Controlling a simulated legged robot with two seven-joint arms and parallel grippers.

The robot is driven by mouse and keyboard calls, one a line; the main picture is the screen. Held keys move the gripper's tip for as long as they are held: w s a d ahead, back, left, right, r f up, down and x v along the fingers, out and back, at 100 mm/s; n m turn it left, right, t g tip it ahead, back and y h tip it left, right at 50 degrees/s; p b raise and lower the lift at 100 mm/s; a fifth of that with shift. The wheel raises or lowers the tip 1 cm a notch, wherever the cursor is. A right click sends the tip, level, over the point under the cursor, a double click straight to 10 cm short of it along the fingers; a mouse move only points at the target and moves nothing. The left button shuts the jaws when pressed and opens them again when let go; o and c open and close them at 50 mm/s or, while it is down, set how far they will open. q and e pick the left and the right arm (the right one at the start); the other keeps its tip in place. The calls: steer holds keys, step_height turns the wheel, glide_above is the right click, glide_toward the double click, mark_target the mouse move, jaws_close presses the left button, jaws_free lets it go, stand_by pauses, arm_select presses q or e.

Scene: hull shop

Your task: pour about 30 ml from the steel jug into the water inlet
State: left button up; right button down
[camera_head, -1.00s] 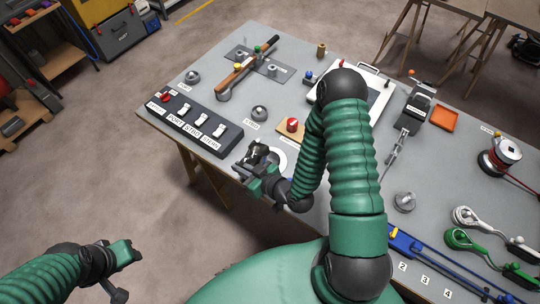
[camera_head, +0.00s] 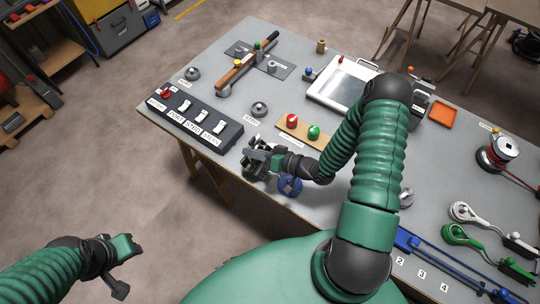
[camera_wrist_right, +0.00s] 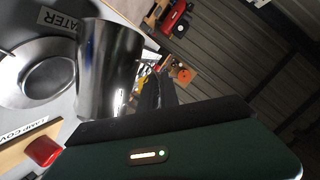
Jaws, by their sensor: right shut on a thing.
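My right gripper (camera_head: 262,160) is near the table's front edge in the head view, left of the red and green knobs. It is shut on the steel jug (camera_wrist_right: 108,65), which fills the upper left of the right wrist view. In the head view the jug is largely hidden by the gripper. A round steel dish, apparently the water inlet (camera_wrist_right: 38,72), lies beside the jug near a WATER label (camera_wrist_right: 60,20); the jug overlaps its edge in that view. I cannot see any water or the exact tilt. My left gripper (camera_head: 122,262) hangs off the table at lower left; its jaws are unclear.
A switch panel (camera_head: 195,116) stands left of my right gripper. The board with the red knob (camera_head: 292,120) and green knob (camera_head: 314,132) is close behind my right wrist. A blue disc (camera_head: 290,187) shows below that wrist.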

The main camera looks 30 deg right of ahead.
steer(key=shift+w+d+m+y, duration=0.15)
steer(key=shift+d+m+y, duration=0.25)
steer(key=shift+d+m, duration=0.1)
steer(key=shift+w+d+r+m+t+y, duration=0.15)
steer(key=shift+d+r+m+t+y, duration=0.15)
steer(key=shift+d+r+m, duration=0.3)
stand_by(0.4)
steer(key=shift+a+f+m, duration=0.1)
steer(key=shift+a+m, duration=0.2)
steer(key=shift+a, duration=0.8)
steer(key=shift+s, duration=0.2)
stand_by(1.0)
